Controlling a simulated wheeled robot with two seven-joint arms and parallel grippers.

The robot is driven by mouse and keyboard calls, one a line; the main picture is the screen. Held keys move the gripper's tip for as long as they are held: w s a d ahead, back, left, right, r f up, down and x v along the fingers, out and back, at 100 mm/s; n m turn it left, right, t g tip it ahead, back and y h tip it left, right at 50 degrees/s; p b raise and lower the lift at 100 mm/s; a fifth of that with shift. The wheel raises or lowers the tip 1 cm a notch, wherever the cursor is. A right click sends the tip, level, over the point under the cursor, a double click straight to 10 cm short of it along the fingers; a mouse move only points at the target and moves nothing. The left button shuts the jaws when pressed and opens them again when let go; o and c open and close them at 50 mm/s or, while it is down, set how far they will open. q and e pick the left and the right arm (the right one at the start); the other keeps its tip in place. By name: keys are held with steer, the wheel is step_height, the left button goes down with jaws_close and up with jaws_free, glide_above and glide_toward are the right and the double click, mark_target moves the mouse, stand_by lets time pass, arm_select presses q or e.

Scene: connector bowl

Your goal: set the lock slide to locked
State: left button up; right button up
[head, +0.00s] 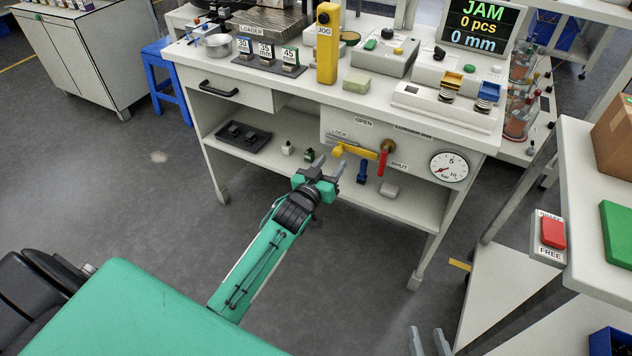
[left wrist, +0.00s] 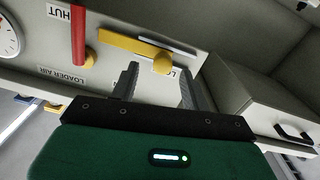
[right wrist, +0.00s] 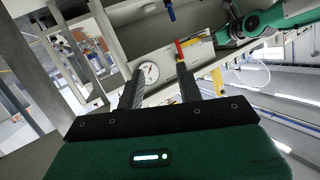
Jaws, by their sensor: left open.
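The lock slide is a yellow bar (head: 358,151) with a round knob, on the panel under the bench top beside the LOCK label (head: 339,133). In the left wrist view the yellow bar (left wrist: 118,42) ends at the knob (left wrist: 163,63), which partly covers the label. My left gripper (head: 329,164) is open just in front of the knob. In the left wrist view the knob appears between its fingertips (left wrist: 160,76); contact cannot be told. My right gripper (head: 429,341) is open and empty, low at the bottom edge; its fingers also show in the right wrist view (right wrist: 160,82).
A red valve lever (head: 382,163) on a brass fitting hangs right of the slide, near the SHUT label. A round gauge (head: 449,167) is further right. A black tray (head: 243,137) lies on the lower shelf.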

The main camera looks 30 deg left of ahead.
arm_select(q)
steer(key=s+p, duration=0.1)
steer(key=s, duration=0.7)
steer(key=shift+s+a, duration=0.2)
steer(key=shift+s, duration=0.2)
arm_select(e)
steer(key=shift+s+d+f+g+h, duration=0.1)
steer(key=shift+d+f+g+h, duration=0.15)
steer(key=shift+d+g, duration=0.3)
steer(key=shift+s+d+f+g+h, duration=0.1)
steer(key=shift+d+f+g+h, duration=0.15)
steer(key=shift+d+g, duration=0.25)
steer(key=shift+w, duration=0.1)
